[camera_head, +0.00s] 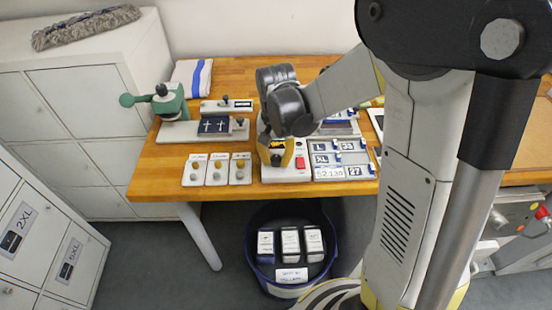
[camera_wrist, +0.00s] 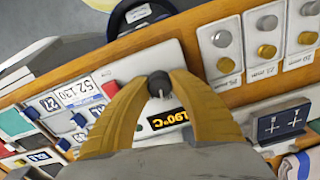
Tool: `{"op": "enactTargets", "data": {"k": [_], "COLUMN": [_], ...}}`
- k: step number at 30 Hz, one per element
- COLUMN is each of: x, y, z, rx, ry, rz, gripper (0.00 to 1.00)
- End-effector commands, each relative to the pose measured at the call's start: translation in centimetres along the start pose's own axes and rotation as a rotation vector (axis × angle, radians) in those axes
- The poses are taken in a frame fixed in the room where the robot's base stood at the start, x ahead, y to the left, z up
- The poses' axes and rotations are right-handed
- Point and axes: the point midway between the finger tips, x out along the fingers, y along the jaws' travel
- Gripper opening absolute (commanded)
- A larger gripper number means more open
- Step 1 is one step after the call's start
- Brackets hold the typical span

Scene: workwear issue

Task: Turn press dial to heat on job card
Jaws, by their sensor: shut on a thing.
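The press dial (camera_wrist: 158,84) is a small black knob with a pale pointer line on the white press panel (camera_wrist: 135,68). My gripper (camera_wrist: 158,90) is shut on it, with a yellow finger on each side. Beside the dial, an orange display (camera_wrist: 170,121) reads about 190°C. In the head view, my gripper (camera_head: 278,157) reaches down to the front of the white press base (camera_head: 288,174), and my arm hides the dial. Lettered and numbered plates, one reading 52 130 (camera_head: 343,172), sit right of the press. I cannot tell which item is the job card.
Three white cards with round buttons (camera_head: 216,169) lie left of the press. A red switch (camera_head: 300,162) is close to my gripper. A green hand press (camera_head: 168,103) stands at the table's left. A blue bin (camera_head: 262,270) with white boxes is on the floor below.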

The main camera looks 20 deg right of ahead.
Motion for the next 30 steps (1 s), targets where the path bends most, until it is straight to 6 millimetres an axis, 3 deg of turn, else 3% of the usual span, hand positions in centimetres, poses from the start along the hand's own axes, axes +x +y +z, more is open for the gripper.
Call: {"op": "enactTargets", "data": {"k": [18, 30], "x": [0.00, 0.00], "y": [0.00, 0.00], "z": [-0.01, 0.00], "rx": [-0.578, -0.862], "ry": [0.000, 0.000], "rz": [0.000, 0.000], "gripper": [0.00, 0.00]}}
